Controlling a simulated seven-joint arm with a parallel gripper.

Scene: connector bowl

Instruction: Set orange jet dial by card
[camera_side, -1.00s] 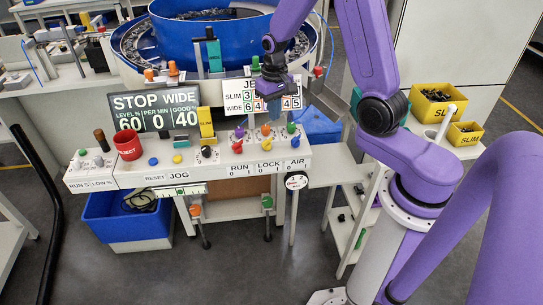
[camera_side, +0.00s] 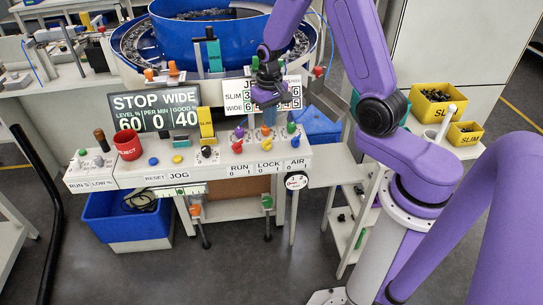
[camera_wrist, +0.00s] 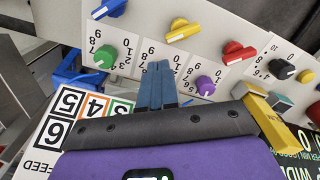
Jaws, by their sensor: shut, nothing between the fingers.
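My gripper (camera_side: 268,116) points down at the panel, its blue fingers together over the orange dial (camera_side: 265,131), of which only a little shows in the side view. In the wrist view the shut fingers (camera_wrist: 158,85) stand between the green dial (camera_wrist: 104,57) and the purple dial (camera_wrist: 205,86), and hide the orange dial and its pointer. I cannot tell whether they touch it. The white card (camera_side: 233,99), with SLIM and WIDE rows, stands behind, partly covered by my gripper. In the wrist view the card (camera_wrist: 44,163) shows black-, orange- and green-framed numbers, partly hidden.
The display (camera_side: 155,107) reads STOP, WIDE, 60, 0, 40. Red, yellow and blue knobs sit in front of the dials; the yellow knob (camera_wrist: 183,30) is closest to my fingers. The blue bowl (camera_side: 200,40) stands behind. A yellow SLIM block (camera_side: 207,123) stands left.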

